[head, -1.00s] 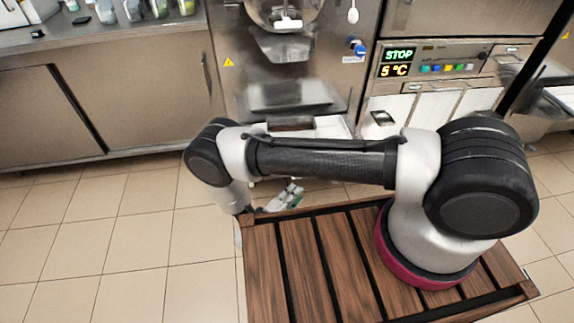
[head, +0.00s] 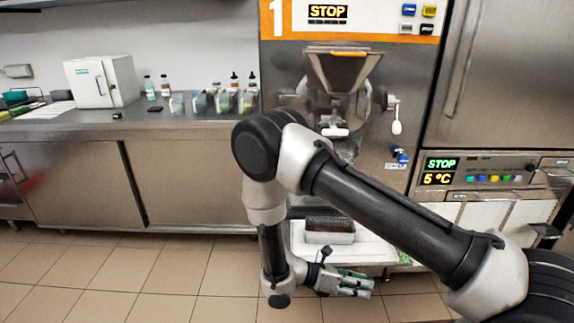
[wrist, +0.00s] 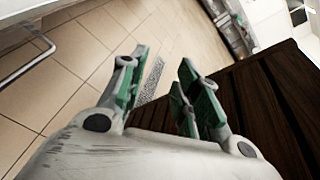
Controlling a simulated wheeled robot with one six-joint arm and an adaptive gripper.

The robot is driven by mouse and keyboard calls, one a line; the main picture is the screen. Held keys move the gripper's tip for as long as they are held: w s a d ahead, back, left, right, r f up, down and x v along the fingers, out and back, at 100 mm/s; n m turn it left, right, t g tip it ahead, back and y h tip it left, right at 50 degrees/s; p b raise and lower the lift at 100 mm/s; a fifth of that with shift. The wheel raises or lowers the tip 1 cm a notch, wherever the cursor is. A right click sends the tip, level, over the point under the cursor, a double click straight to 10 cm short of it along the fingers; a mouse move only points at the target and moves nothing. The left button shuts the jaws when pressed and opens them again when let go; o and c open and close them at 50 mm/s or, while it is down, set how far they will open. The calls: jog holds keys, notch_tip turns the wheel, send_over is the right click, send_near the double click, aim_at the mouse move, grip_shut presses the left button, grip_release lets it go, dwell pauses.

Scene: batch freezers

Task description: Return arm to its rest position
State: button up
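My arm is bent at the elbow in the head view, with the forearm hanging down. My gripper (head: 357,284) points to the right, low in front of the batch freezer (head: 345,120). In the wrist view my gripper (wrist: 158,90) has its green-padded fingers apart, with nothing between them. Tiled floor and a floor grate show past the fingers.
A white tray (head: 370,250) with a dark-topped container (head: 330,230) stands at the freezer's base, behind my gripper. A steel counter (head: 190,130) with a white box (head: 103,81) and several bottles runs left. The tiled floor (head: 130,270) at left is clear.

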jog(key=s+d+r+m+g+y, duration=0.25)
jog(key=r+m+y, duration=0.25)
jog(key=r+m, duration=0.5)
jog(key=s+d+r+m+g+y, duration=0.1)
jog(key=d+r+m+y, duration=0.35)
jog(key=r, duration=1.05)
jog(key=s+d+r+m+t+y, duration=0.2)
jog(key=s+d+r+m+t, duration=0.2)
jog(key=r, duration=0.5)
jog(key=s+d+r+m+t+y, duration=0.2)
jog(key=s+d+r+m+t, duration=0.2)
jog(key=r, duration=0.4)
jog(key=shift+s+d+r+m+y, duration=0.4)
jog(key=shift+d+m, duration=0.15)
jog(key=shift+m, duration=0.2)
